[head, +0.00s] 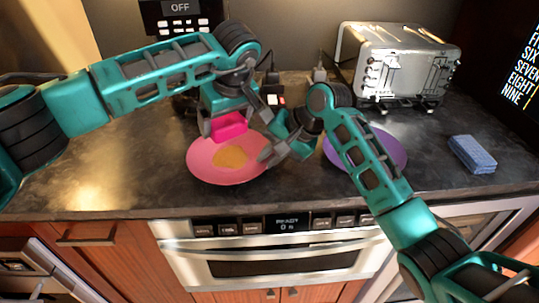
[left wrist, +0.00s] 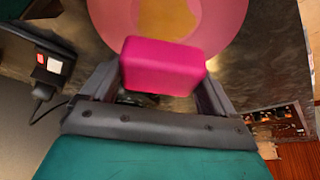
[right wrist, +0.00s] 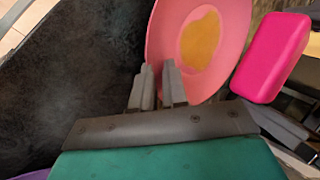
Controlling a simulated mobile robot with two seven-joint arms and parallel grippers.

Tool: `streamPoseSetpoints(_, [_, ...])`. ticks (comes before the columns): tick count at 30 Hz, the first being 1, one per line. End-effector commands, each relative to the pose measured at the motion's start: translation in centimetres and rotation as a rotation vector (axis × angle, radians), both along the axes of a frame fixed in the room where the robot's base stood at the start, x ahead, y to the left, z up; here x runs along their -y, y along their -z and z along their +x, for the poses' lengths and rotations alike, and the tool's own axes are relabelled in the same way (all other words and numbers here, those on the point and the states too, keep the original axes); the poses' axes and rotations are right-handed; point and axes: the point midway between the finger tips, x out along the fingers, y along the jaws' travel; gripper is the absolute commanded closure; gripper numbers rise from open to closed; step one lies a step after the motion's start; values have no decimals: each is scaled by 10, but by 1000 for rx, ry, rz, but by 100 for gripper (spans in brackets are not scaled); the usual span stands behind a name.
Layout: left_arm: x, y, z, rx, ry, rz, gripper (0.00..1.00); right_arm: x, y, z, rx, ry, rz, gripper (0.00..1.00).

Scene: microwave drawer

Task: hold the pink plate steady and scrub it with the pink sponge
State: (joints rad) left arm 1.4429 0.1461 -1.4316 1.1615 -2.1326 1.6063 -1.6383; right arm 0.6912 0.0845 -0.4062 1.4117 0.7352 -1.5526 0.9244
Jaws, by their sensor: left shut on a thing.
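The pink plate (head: 212,172) with an orange-yellow stain (head: 230,156) lies on the dark counter. My left gripper (head: 224,128) is shut on the pink sponge (head: 231,126), just above the far part of the plate. The left wrist view shows the sponge (left wrist: 163,66) between both fingers, with the plate (left wrist: 228,22) beyond. My right gripper (head: 266,155) is at the plate's right rim. In the right wrist view its fingers (right wrist: 159,85) are close together, with a narrow gap at the rim; whether they grip it is unclear.
A purple plate (head: 389,146) lies right of the pink plate, partly behind my right arm. A blue sponge (head: 472,154) lies farther right. A silver toaster (head: 400,62) stands behind. An oven drawer (head: 290,262) is below the counter's front edge. Counter is bare at left.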

Motion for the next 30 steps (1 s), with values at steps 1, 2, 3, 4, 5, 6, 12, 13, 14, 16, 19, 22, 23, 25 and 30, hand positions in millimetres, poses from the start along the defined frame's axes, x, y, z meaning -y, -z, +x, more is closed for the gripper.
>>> streamPoseSetpoints(1, [0, 0, 0, 0, 0, 0, 36, 0, 0, 0, 0, 0, 0, 92])
streamPoseSetpoints(2, [0, 0, 0, 0, 0, 0, 36, 0, 0, 0, 0, 0, 0, 95])
streamPoseSetpoints(3, [0, 0, 0, 0, 0, 0, 36, 0, 0, 0, 0, 0, 0, 99])
streamPoseSetpoints(4, [0, 0, 0, 0, 0, 0, 36, 0, 0, 0, 0, 0, 0, 100])
streamPoseSetpoints(5, [0, 0, 0, 0, 0, 0, 36, 0, 0, 0, 0, 0, 0, 100])
streamPoseSetpoints(6, [0, 0, 0, 0, 0, 0, 36, 0, 0, 0, 0, 0, 0, 100])
streamPoseSetpoints(12, [0, 0, 0, 0, 0, 0, 36, 0, 0, 0, 0, 0, -1, 100])
streamPoseSetpoints(13, [0, 0, 0, 0, 0, 0, 36, 0, 0, 0, 0, 0, -1, 100])
streamPoseSetpoints(14, [0, 0, 0, 0, 0, 0, 36, 0, 0, 0, -1, -1, -1, 100])
streamPoseSetpoints(16, [0, 0, 0, 0, 0, 0, 36, 0, 1, 0, -2, -1, -2, 100])
streamPoseSetpoints(19, [0, 0, 0, 1, -1, -1, 36, 0, 1, 0, -2, -1, -2, 100])
streamPoseSetpoints(22, [0, 3, 0, -1, -1, -1, 36, 0, 1, 0, -2, -1, -2, 100])
streamPoseSetpoints(23, [0, 4, 0, -1, -1, 0, 36, 0, 1, 0, -2, -1, -2, 100])
streamPoseSetpoints(25, [0, 9, 0, -2, -1, 1, 36, 0, 1, 0, -2, -1, -2, 100])
streamPoseSetpoints(30, [0, 19, 0, -1, 0, 0, 36, 0, 1, 0, -2, -1, -2, 100])
